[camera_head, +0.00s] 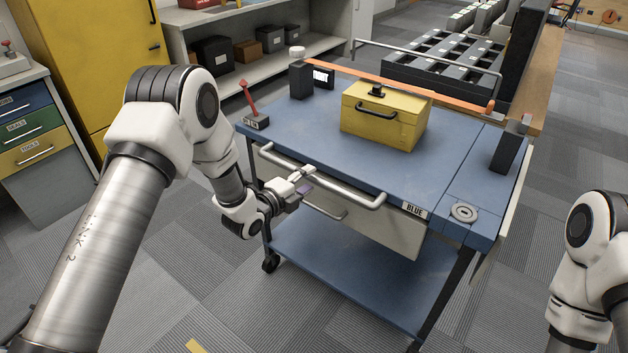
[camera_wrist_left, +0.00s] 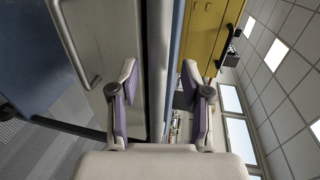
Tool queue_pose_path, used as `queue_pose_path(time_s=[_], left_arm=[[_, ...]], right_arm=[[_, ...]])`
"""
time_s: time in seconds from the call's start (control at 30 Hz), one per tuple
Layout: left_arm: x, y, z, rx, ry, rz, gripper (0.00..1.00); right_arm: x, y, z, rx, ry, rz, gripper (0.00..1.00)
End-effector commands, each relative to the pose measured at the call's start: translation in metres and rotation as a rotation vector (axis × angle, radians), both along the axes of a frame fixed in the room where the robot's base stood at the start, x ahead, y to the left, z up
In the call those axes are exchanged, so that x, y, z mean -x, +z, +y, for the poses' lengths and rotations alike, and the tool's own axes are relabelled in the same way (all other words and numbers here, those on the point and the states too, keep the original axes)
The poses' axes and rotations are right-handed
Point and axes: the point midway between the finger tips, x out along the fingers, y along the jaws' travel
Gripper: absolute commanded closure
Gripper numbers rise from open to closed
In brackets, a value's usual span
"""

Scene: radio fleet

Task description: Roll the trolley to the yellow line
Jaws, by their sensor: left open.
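The trolley has a blue top (camera_head: 310,150), a lower blue shelf (camera_head: 350,270), a drawer and a "BLUE" label. Its grey push handle (camera_head: 355,200) runs along the near side. My left gripper (camera_head: 306,180) is open at this handle, near its middle. In the left wrist view the handle bar (camera_wrist_left: 160,45) runs between the two spread fingers, which look apart from it. A short yellow strip (camera_head: 195,346) shows on the floor at the bottom edge; the rest is cut off. My right arm shows at the right, its gripper out of frame.
On the trolley are a yellow box (camera_head: 385,115), a red lever (camera_head: 249,105) at the left corner and an orange bar (camera_head: 400,82) along the far side. Shelves (camera_head: 275,70) and a yellow cabinet (camera_head: 85,60) stand behind. Carpet in front is mostly clear.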

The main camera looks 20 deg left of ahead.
Motion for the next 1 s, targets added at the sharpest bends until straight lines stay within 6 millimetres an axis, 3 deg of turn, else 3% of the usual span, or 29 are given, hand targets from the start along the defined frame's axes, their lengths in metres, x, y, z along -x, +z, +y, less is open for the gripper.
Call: queue_pose_path(time_s=[0.17, 0.43, 0.57, 1.0], left_arm=[[-0.022, -0.006, -0.008, 0.001, 0.0, 0.001, 0.53], [-0.026, -0.007, -0.01, 0.002, 0.002, 0.004, 0.53], [-0.025, -0.007, -0.009, 0.002, 0.002, 0.004, 0.99], [-0.023, -0.008, -0.008, 0.002, 0.003, 0.006, 1.0]], right_arm=[[0.0, 0.0, 0.0, 0.0, 0.0, 0.0, 1.0], [0.0, 0.0, 0.0, 0.0, 0.0, 0.001, 1.0], [0.0, 0.0, 0.0, 0.0, 0.0, 0.001, 1.0], [0.0, -0.001, 0.0, 0.0, 0.0, 0.0, 1.0]])
